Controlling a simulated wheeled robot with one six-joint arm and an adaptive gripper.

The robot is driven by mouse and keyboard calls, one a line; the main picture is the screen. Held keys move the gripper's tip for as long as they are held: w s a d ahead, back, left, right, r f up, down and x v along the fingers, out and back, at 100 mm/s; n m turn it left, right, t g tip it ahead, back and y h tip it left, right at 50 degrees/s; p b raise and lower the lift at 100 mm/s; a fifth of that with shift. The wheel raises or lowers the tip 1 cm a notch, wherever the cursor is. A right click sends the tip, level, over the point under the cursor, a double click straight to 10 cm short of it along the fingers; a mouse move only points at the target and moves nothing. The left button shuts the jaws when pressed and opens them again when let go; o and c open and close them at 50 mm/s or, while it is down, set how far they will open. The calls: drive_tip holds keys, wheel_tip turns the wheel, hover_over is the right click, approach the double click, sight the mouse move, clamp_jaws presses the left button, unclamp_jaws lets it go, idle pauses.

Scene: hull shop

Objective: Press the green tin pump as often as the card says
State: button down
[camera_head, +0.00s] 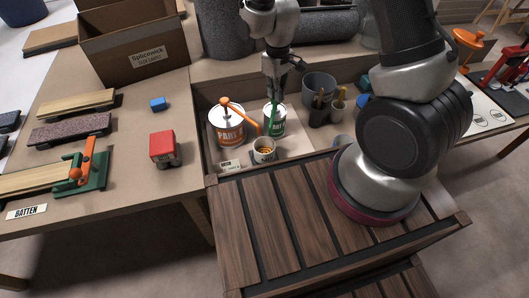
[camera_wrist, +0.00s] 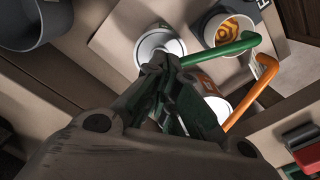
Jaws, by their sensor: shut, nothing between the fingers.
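The green tin (camera_head: 274,123), white with a green label, stands upright in the recessed bay. In the wrist view its pale lid (camera_wrist: 150,52) and green spout (camera_wrist: 228,48) show. My gripper (camera_head: 273,96) is shut and empty, pointing down directly over the pump; it also shows in the wrist view (camera_wrist: 163,64). The fingers hide the pump head, so I cannot tell whether they touch it. The spout reaches toward a pale cup (camera_head: 264,157) with orange swirls inside, also in the wrist view (camera_wrist: 230,30). A small card (camera_head: 230,166) lies in front, its print too small to read.
A white tin with an orange label (camera_head: 228,132) and orange pump stands close left of the green tin. A grey pot (camera_head: 319,88) and brush holders stand right. A slatted wooden surface (camera_head: 300,225) lies in front.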

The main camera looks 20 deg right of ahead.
drive_tip(key=shift+r, duration=1.65)
drive_tip(key=shift+f, duration=0.1)
drive_tip(key=shift+f, duration=1.6)
drive_tip(key=shift+r, duration=1.7)
drive_tip(key=shift+r, duration=0.1)
wheel_tip(320, 180, up, 6)
drive_tip(key=shift+f, duration=0.1)
